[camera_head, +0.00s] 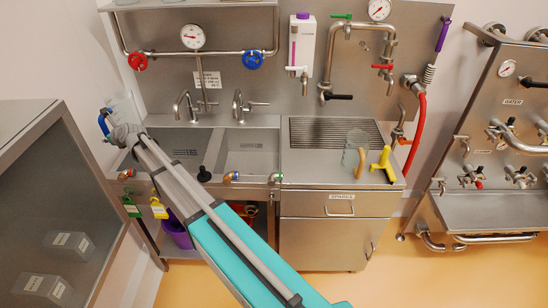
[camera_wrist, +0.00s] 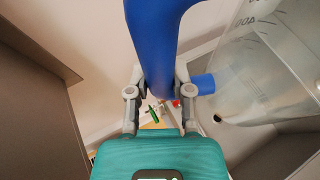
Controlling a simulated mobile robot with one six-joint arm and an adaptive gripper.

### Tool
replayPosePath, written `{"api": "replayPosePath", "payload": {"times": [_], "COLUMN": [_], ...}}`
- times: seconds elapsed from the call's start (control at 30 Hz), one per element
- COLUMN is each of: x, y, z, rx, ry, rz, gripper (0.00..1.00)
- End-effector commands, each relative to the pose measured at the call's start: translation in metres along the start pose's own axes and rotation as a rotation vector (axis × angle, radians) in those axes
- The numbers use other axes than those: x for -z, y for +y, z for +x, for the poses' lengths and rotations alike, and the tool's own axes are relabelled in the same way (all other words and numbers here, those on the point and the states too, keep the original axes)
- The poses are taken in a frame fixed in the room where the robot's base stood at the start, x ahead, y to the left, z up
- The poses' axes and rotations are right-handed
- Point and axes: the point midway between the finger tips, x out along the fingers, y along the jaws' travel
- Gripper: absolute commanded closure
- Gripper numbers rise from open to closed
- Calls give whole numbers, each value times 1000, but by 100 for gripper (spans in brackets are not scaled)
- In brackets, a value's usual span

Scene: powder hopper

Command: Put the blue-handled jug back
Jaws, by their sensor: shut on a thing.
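The blue-handled jug (camera_head: 124,105) is clear and shows at the left end of the sink unit, with its handle to the left. In the wrist view its blue handle (camera_wrist: 158,50) stands between my fingers, and its clear, marked body (camera_wrist: 262,75) fills the upper right. My gripper (camera_wrist: 159,88) is shut on the handle. In the head view my gripper (camera_head: 120,132) is at the jug's lower left, above the left end of the sinks. The jug looks upright and held in the air. My arm hides part of the sinks.
Two sink basins (camera_head: 250,141) have taps behind them. A drainboard (camera_head: 310,160) to the right carries another clear jug (camera_head: 355,150) and a yellow-handled thing (camera_head: 383,165). A steel cabinet (camera_head: 60,200) stands close at the left. Steel piping with red and blue valve wheels (camera_head: 253,60) hangs above.

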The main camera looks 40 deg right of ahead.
Motion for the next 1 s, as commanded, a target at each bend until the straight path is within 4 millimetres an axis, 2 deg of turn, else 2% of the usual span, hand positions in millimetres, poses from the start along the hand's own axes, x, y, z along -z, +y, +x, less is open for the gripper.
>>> {"api": "replayPosePath", "payload": {"times": [0.03,0.3,1.0], "x": [-16,-42,-46], "y": [0,-1,-1], "z": [-6,-17,-19], "rx": [0,0,0], "ry": [0,0,0], "rz": [0,0,0], "gripper": [100,100,100]}}
